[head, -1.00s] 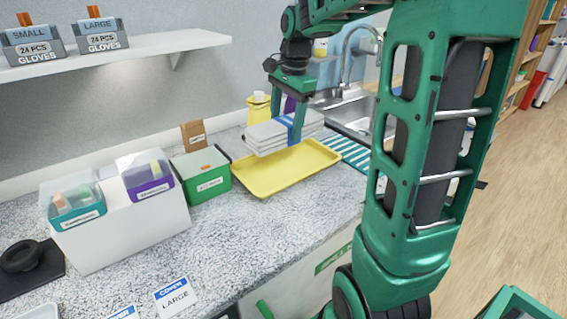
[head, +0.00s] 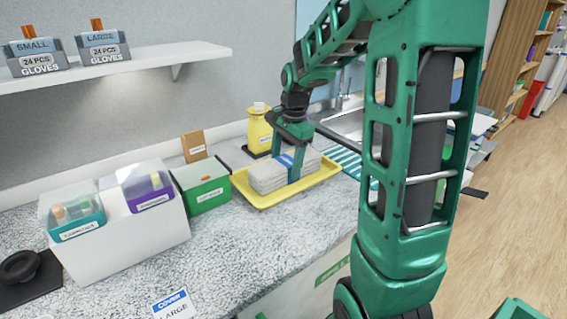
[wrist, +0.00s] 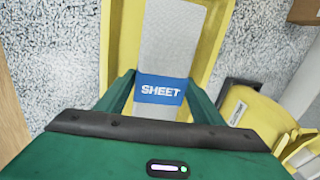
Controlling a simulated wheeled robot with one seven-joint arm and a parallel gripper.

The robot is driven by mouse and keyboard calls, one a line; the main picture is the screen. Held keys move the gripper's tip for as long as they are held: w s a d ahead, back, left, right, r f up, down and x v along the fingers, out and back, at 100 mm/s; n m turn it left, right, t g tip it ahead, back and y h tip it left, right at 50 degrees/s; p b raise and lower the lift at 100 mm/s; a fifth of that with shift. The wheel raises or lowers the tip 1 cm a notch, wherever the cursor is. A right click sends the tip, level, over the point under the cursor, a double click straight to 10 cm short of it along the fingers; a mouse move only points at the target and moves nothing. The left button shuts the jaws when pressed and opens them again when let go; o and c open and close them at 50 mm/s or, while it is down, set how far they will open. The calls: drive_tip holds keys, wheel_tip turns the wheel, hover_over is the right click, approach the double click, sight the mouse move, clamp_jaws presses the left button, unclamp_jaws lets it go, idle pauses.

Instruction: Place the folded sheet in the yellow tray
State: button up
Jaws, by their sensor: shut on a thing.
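The folded sheet (head: 268,177) is a light grey stack with a blue band, lying low inside the yellow tray (head: 263,204) on the counter. My gripper (head: 298,164) is shut on the sheet from above, its fingers on both sides at the blue band. In the wrist view the sheet (wrist: 161,45), with its band reading SHEET, lies between the two fingers, and the yellow tray (wrist: 121,40) shows around it. Whether the sheet rests on the tray floor cannot be told, as its underside is hidden.
A green box (head: 204,188) stands close to the tray's left end. A yellow bottle (head: 259,130) stands behind the tray. A teal striped mat (head: 349,160) and the sink (head: 350,124) are to the right. The speckled counter (head: 130,262) in front is mostly clear.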

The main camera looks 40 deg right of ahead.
sight(289, 163)
drive_tip(key=o, duration=1.8)
wheel_tip(289, 163, up, 11)
drive_tip(key=s, duration=0.1)
drive_tip(key=s+f+n, duration=0.3)
drive_tip(key=s, duration=0.6)
drive_tip(key=s+a+f+n+g, duration=0.1)
drive_tip(key=s+f+n, duration=0.2)
drive_tip(key=s, duration=0.6)
drive_tip(key=s+a+f+n, duration=0.1)
drive_tip(key=s+f+n, duration=0.3)
drive_tip(key=s, duration=0.5)
drive_tip(key=shift+s+n+g, duration=0.15)
drive_tip(key=shift+n+g, duration=0.15)
